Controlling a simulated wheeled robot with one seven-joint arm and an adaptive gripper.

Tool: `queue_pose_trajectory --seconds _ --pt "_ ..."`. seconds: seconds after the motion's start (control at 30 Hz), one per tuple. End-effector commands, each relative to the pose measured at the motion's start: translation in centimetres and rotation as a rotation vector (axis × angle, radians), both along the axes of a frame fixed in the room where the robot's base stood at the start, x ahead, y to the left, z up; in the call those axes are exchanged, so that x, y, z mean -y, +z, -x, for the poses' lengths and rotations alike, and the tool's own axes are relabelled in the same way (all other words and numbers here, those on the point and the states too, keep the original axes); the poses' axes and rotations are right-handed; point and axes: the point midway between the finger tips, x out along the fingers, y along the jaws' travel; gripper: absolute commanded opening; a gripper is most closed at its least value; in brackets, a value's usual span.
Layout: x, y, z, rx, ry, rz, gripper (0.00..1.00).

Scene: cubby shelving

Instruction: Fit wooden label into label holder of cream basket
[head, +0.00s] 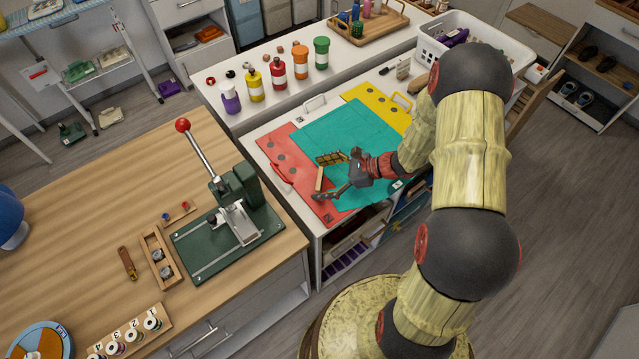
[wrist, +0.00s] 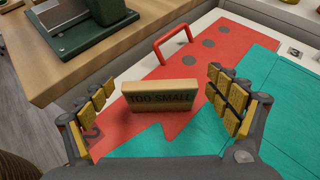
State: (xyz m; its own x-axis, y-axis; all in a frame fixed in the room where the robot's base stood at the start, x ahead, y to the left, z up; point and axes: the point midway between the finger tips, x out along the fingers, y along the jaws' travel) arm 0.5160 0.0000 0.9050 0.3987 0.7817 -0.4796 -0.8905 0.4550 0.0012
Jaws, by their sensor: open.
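The wooden label (wrist: 158,97) is a small pale block with "TOO SMALL" on its face. It stands on the red mat between my gripper's fingers; the head view shows it as a small tan strip (head: 320,179). My gripper (wrist: 162,101) is open, with yellow-padded fingers on both sides of the label and gaps on each side. In the head view my gripper (head: 325,178) is low over the mats. A whitish basket (head: 428,47) with purple items stands at the back right, partly hidden by my arm. I cannot make out its label holder.
Under the label lie a red mat (head: 283,153) with a red handle and a teal mat (head: 345,130). A yellow mat (head: 376,104) lies behind. Several bottles, including an orange one (head: 300,60), line the raised ledge. A green press (head: 235,205) stands on the wooden table.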

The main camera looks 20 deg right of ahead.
Motion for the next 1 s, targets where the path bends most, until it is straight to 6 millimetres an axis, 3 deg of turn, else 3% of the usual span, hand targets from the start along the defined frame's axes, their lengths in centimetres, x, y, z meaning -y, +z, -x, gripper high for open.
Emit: queue_pose_trajectory --seconds 0.17,1.0 --pt "0.01 0.05 -0.01 0.001 0.0 0.0 0.89" --pt "0.02 0.07 0.0 0.0 0.001 0.0 0.41"
